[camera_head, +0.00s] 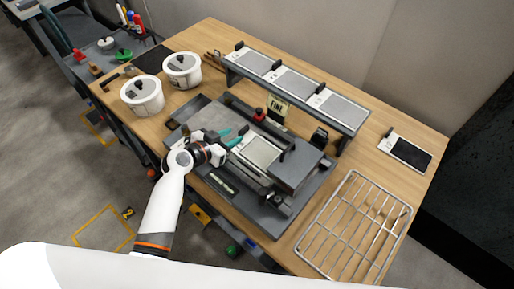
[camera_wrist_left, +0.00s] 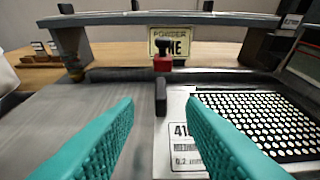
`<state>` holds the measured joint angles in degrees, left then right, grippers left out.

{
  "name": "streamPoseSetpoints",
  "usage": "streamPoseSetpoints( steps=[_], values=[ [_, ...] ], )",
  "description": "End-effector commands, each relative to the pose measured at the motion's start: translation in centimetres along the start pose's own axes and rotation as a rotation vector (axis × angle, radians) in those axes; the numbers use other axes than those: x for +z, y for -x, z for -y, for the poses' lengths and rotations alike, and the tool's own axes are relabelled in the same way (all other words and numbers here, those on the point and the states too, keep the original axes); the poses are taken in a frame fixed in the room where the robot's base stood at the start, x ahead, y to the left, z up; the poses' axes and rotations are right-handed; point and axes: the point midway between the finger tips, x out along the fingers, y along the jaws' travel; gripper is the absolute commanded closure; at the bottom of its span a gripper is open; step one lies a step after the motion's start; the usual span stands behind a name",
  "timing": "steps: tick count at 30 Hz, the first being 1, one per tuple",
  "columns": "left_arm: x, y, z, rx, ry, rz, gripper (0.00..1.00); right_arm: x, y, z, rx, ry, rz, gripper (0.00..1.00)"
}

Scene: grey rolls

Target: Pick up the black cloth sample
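A white-edged sample card with a dark panel (camera_head: 408,153) lies flat at the right end of the table; I take it as the black cloth sample. My left gripper (camera_head: 234,138) is over the machine in the middle of the table, well to the left of that card. In the left wrist view its teal fingers (camera_wrist_left: 160,125) are apart with nothing held. Beyond and between them stands a small black tab (camera_wrist_left: 161,96), beside a white label and a panel of pale dots on black (camera_wrist_left: 262,120). My right gripper is not in view.
A raised shelf (camera_head: 345,118) with several grey sample cards runs along the back. Two white pots (camera_head: 142,96) (camera_head: 183,70) stand at the left. A wire rack (camera_head: 355,228) lies at the front right. A "FINE" sign (camera_head: 278,106) stands behind the machine. Bare wood surrounds the dark card.

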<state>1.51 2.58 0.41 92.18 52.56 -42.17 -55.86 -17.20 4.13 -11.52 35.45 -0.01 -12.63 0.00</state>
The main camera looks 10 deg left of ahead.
Motion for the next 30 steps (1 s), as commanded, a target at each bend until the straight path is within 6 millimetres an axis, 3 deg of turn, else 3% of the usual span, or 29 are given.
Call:
streamPoseSetpoints(
  steps=[3, 8, 17, 24, 30],
  values=[
    [0.7, -1.7, 0.1, -0.003, 0.005, 0.002, 0.64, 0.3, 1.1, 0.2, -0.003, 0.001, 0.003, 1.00],
    [0.4, -3.5, 0.0, 0.000, 0.003, 0.001, 0.64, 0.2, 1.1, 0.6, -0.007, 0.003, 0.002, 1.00],
    [0.3, -3.9, 0.0, 0.000, 0.000, 0.000, 0.64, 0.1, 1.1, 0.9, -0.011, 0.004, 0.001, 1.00],
    [0.3, -3.9, 0.0, 0.000, 0.000, 0.000, 1.00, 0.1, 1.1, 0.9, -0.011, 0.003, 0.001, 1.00],
    [0.3, -3.9, 0.0, 0.000, 0.001, 0.000, 1.00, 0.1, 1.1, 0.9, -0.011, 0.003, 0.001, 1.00]
  ],
)
